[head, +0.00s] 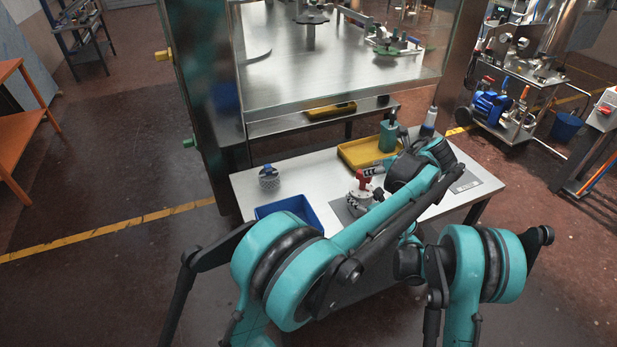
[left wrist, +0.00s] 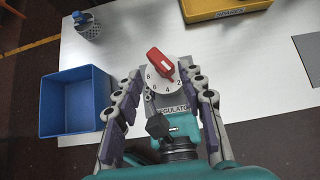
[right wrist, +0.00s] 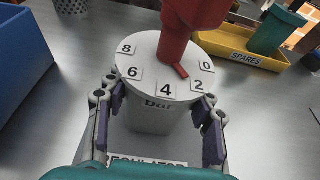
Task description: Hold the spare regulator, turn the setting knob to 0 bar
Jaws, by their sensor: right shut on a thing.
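The spare regulator (head: 357,196) is a pale upright body near the middle of the table. Its round white dial (right wrist: 164,88) carries 8, 6, 4, 2 and 0. The red setting knob (left wrist: 160,62) sits on top, its pointer (right wrist: 180,71) between 4 and 2, closer to 2. My right gripper (right wrist: 157,98) is shut on the regulator's body from the near side, below the dial. My left gripper (left wrist: 162,74) is open above it, its fingers either side of the dial and knob, apart from the knob. Arm links partly hide both grippers in the head view.
A blue bin (left wrist: 47,108) stands left of the regulator. A yellow SPARES tray (right wrist: 234,52) with a green container (right wrist: 276,30) lies behind right. A grey perforated cup with blue top (left wrist: 88,26) stands back left. A grey mat (head: 467,184) lies right. Table between is bare.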

